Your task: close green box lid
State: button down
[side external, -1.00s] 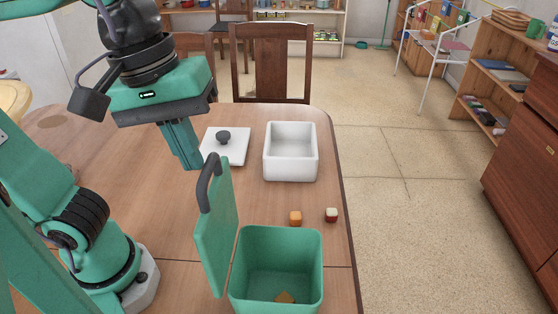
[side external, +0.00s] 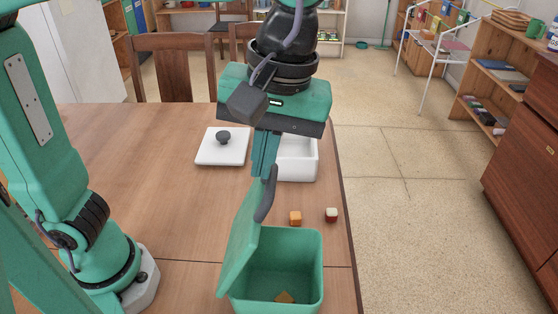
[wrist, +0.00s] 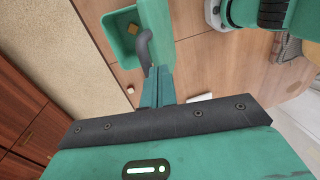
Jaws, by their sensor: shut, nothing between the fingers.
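The green box (side external: 308,275) stands open near the front of the table, with an orange-brown piece (side external: 285,297) on its floor. Its green lid (side external: 238,250) is hinged on the left side and leans up over the box's left part. The lid has a dark grey handle (side external: 267,197). My gripper (side external: 263,177) is shut and empty, pointing down at the handle's upper end, touching it or very close. In the wrist view my fingers (wrist: 156,72) lie beside the handle (wrist: 143,52), with the lid (wrist: 156,22) and open box (wrist: 115,28) beyond.
A white box (side external: 302,170) stands behind my gripper, partly hidden. A white lid with a dark knob (side external: 222,137) lies to its left. An orange cube (side external: 295,218) and a brown-and-white cube (side external: 332,214) sit behind the green box. The table's left middle is clear.

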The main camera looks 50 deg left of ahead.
jog(key=w+d+f+g+y, duration=0.1)
jog(key=w+d+f, duration=0.4)
jog(key=f, duration=0.4)
jog(key=w+d+f+g+y, duration=0.1)
jog(key=w+d+f, duration=0.5)
jog(key=f, duration=0.4)
jog(key=shift+d, duration=0.45)
dwell(0.3)
dwell(0.5)
jog(key=v, duration=0.7)
jog(key=shift+w+d+r, duration=0.2)
jog(key=shift+d+r, duration=0.05)
dwell(0.3)
jog(key=shift+r, duration=0.15)
